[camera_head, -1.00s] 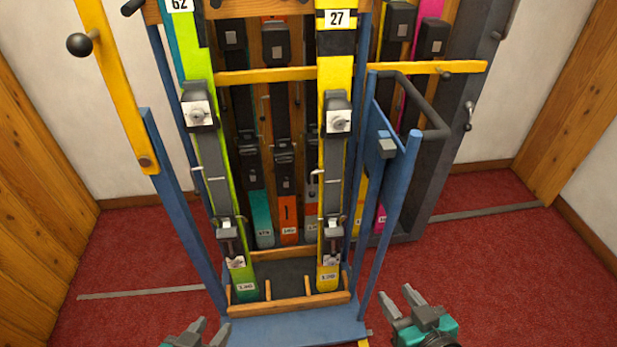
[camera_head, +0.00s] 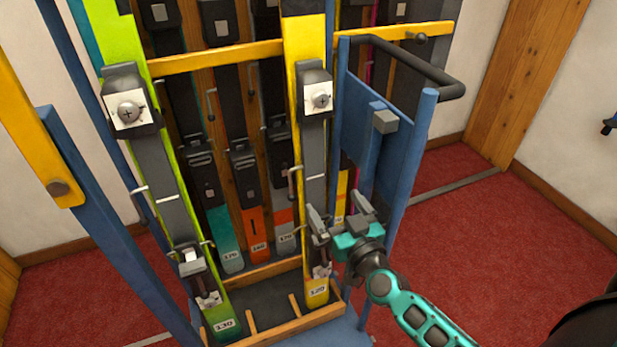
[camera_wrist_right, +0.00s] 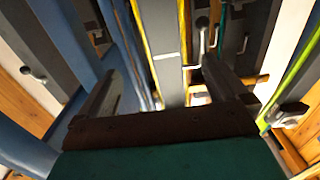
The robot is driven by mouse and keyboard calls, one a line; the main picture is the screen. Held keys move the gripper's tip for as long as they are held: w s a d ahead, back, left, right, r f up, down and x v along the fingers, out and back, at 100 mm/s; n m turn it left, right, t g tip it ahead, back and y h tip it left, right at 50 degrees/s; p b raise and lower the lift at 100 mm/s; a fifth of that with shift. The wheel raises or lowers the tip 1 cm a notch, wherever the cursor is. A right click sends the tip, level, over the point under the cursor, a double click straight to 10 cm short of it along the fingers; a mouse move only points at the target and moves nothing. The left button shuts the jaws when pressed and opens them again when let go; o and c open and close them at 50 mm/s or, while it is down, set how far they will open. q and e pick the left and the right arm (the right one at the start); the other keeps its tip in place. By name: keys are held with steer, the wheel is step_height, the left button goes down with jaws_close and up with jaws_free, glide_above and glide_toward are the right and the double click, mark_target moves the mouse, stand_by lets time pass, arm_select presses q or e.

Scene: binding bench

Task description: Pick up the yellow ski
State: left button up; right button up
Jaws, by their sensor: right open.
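The yellow ski (camera_head: 305,45) stands upright in the blue rack, with dark bindings and a grey plate along its middle. Its foot rests in the wooden-edged tray (camera_head: 283,326). My right gripper (camera_head: 339,208) is open and empty beside the ski's lower part, just right of it and above the heel binding. In the right wrist view the ski's grey, yellow-edged length (camera_wrist_right: 163,45) appears ahead, between the two open fingers (camera_wrist_right: 165,90). I cannot tell whether a finger touches it. My left gripper is out of view.
A lime-green ski (camera_head: 118,38) stands left in the same rack. A yellow crossbar (camera_head: 215,57) runs behind both skis. Several other skis stand behind. Red carpet (camera_head: 470,255) is clear at right.

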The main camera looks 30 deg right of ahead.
mark_target(316, 180)
steer(key=w, duration=0.4)
steer(key=shift+w+d, duration=0.1)
steer(key=shift+w, duration=0.05)
steer(key=shift+w+a+b, duration=0.2)
steer(key=shift+w+b, duration=0.5)
steer(key=shift+w, duration=1.95)
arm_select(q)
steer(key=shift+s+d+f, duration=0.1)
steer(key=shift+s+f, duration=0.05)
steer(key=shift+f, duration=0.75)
arm_select(e)
steer(key=shift+r, duration=0.1)
steer(key=c, duration=0.6)
jaws_close()
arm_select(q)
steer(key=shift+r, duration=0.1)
arm_select(e)
steer(key=shift+r, duration=0.2)
